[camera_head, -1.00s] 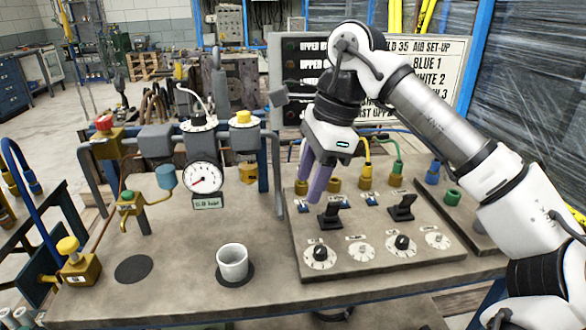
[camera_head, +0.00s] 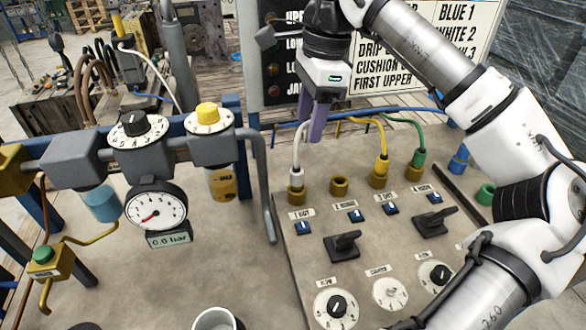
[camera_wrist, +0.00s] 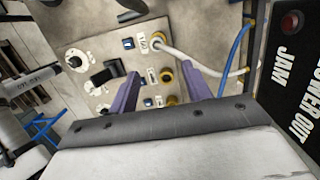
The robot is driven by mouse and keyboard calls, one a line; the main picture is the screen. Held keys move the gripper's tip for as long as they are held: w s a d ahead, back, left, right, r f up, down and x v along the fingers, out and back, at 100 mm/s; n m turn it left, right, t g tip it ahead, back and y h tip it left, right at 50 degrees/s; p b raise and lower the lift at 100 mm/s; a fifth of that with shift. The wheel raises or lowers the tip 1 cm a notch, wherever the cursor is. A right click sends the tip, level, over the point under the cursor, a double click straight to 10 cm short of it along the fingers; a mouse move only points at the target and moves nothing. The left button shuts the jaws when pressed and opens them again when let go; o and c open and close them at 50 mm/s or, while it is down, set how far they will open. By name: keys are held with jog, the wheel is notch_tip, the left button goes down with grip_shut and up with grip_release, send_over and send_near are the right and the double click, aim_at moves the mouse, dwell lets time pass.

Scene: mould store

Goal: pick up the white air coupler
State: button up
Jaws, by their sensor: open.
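The white air coupler (camera_head: 297,168) stands upright in the leftmost brass port of the panel, with a white hose rising from it. In the wrist view the white coupler (camera_wrist: 163,45) shows at upper middle, its hose running right behind one finger. My gripper (camera_head: 313,130) is open with purple fingers. In the head view it appears above and slightly right of the coupler, overlapping the hose's upper part. In the wrist view the fingers (camera_wrist: 160,80) are spread, with nothing between them held. Whether a finger touches the hose cannot be told.
An empty brass port (camera_head: 340,185) is right of the white coupler. A yellow coupler (camera_head: 380,165) and a green coupler (camera_head: 417,160) stand farther right. Black levers (camera_head: 342,246) and dials are nearer. A grey pipe (camera_head: 262,190) stands left; a sign board (camera_head: 425,50) stands behind.

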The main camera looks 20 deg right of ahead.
aim_at(298, 167)
jog(key=f, duration=0.4)
jog(key=a+f, duration=0.1)
jog(key=f, duration=0.1)
jog(key=shift+s+f, duration=0.2)
jog(key=shift+f, duration=0.15)
jog(key=shift+a+f+p, duration=0.25)
jog(key=shift+f+p, duration=0.05)
jog(key=shift+f, duration=0.6)
jog(key=shift+a+f+p, duration=0.2)
jog(key=shift+f+p, duration=0.1)
jog(key=shift+f, duration=0.6)
jog(key=shift+a+f+p, duration=0.25)
jog(key=shift+f+p, duration=0.05)
jog(key=shift+f, duration=0.6)
jog(key=shift+c, duration=0.3)
grip_shut()
